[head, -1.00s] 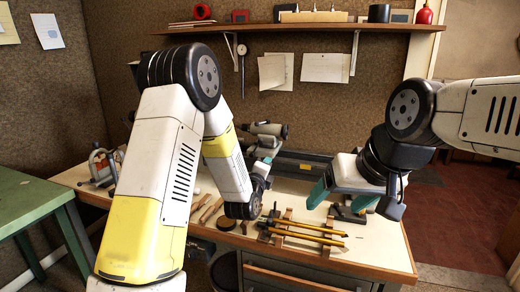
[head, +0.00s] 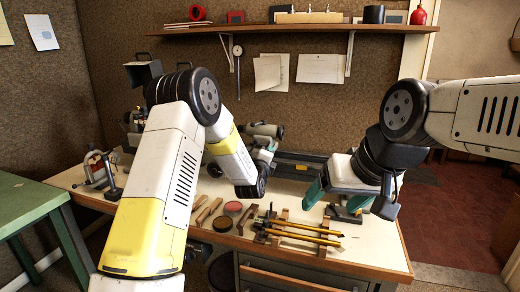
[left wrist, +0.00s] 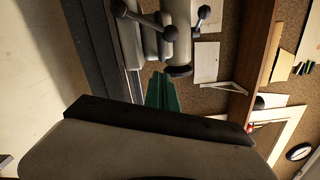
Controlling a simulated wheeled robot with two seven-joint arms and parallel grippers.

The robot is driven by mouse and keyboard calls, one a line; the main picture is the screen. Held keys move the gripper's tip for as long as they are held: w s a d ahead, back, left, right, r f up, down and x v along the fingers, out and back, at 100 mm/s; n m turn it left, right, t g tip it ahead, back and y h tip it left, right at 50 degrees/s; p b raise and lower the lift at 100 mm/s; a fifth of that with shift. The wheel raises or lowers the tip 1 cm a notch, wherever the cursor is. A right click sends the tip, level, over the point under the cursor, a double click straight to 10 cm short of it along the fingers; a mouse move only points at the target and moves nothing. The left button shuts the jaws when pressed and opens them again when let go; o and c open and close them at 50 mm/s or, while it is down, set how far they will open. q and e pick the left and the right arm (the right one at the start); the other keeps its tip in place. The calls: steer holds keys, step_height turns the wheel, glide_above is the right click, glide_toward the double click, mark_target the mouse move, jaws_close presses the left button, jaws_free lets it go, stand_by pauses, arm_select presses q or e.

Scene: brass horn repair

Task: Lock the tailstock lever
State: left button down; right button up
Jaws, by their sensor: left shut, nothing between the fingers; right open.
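The grey tailstock (head: 262,130) stands on the lathe bed at the back of the bench, partly behind my left arm. In the left wrist view the tailstock (left wrist: 180,45) is close, with several metal lever arms ending in ball knobs (left wrist: 168,33). I cannot tell which is the lock lever or its position. My left gripper's green fingers (left wrist: 163,92) are shut and empty, pointing at the tailstock just below the knobs; contact is not clear. In the head view it is largely hidden by my wrist. My right gripper (head: 338,200) is open and empty over the bench's right part.
Yellow-and-black rods (head: 305,235) lie on wooden supports at the bench's front. Round tins (head: 222,223) and wooden-handled tools (head: 205,210) lie left of them. A clamp-like fixture (head: 95,168) stands at the left end. A loaded shelf (head: 290,29) hangs above.

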mark_target(253, 148)
arm_select(q)
steer(key=w+a, duration=0.1)
steer(key=a+r, duration=0.1)
steer(key=a, duration=0.1)
steer(key=shift+w+a+r, duration=0.15)
steer(key=shift+w+r, duration=0.05)
steer(key=shift+w, duration=0.2)
